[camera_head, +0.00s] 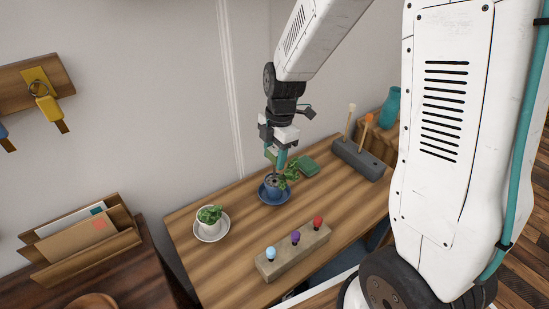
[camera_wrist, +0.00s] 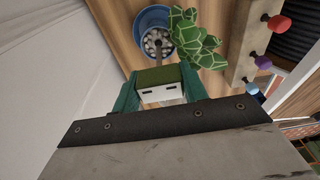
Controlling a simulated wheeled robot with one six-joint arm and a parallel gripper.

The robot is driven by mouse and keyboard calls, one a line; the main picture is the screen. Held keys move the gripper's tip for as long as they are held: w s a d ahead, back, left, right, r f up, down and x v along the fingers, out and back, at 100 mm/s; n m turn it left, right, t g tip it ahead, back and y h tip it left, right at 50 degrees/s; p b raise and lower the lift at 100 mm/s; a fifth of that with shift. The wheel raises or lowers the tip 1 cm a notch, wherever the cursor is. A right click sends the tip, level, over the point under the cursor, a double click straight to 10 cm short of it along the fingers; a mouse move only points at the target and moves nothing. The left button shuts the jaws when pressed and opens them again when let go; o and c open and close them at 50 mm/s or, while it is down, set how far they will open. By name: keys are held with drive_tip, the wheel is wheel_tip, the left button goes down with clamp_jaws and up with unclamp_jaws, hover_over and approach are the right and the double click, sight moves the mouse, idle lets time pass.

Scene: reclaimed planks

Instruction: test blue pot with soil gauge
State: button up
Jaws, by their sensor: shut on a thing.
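The blue pot (camera_head: 273,189) stands upright on a blue saucer (camera_head: 264,198) on the plank table. In the wrist view the pot (camera_wrist: 138,22) shows pale pebbles and a green leafy plant (camera_wrist: 198,42). My gripper (camera_head: 281,158), with teal fingers, is right above the pot. In the wrist view the gripper (camera_wrist: 159,74) is shut on the soil gauge (camera_wrist: 160,93), which has a white and green head. Its thin brown probe (camera_wrist: 177,63) points down to the pebbles. I cannot tell how deep its tip sits.
A white pot (camera_head: 209,225) with a plant stands at left on a white saucer. A block (camera_head: 270,268) with light blue, purple and red knobs lies in front.

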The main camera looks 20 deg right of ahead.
drive_tip(key=shift+r, duration=1.3)
drive_tip(key=shift+r, duration=0.1)
